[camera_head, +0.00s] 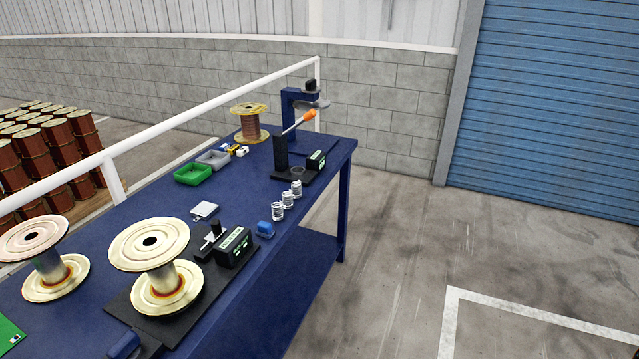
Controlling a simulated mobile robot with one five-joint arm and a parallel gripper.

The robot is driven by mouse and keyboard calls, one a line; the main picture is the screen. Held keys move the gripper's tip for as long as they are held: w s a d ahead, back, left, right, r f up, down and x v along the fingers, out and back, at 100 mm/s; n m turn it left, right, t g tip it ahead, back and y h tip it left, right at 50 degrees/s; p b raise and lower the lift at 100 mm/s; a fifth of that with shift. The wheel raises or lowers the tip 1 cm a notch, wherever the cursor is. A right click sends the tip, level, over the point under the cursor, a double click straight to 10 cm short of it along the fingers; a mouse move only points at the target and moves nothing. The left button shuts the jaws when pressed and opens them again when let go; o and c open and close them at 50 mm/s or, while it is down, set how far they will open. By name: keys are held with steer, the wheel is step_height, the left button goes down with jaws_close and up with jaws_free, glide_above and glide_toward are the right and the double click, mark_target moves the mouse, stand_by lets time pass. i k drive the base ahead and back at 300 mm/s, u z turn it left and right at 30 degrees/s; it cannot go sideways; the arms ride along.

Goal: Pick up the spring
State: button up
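Three small silver coiled cylinders that look like springs stand upright in a row near the right edge of the blue table. The nearest spring (277,211) is at the front, the middle spring (287,199) is just behind it, and the far spring (296,188) is closest to the black tester. They are small in the picture, and I cannot tell which one the task means. My gripper is not in view.
The floor (420,240) at right is clear.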

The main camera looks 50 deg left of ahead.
mark_target(296, 193)
steer(key=u, duration=0.05)
steer(key=i, duration=2.75)
steer(key=u, duration=4.5)
steer(key=i, duration=1.05)
steer(key=z, duration=0.1)
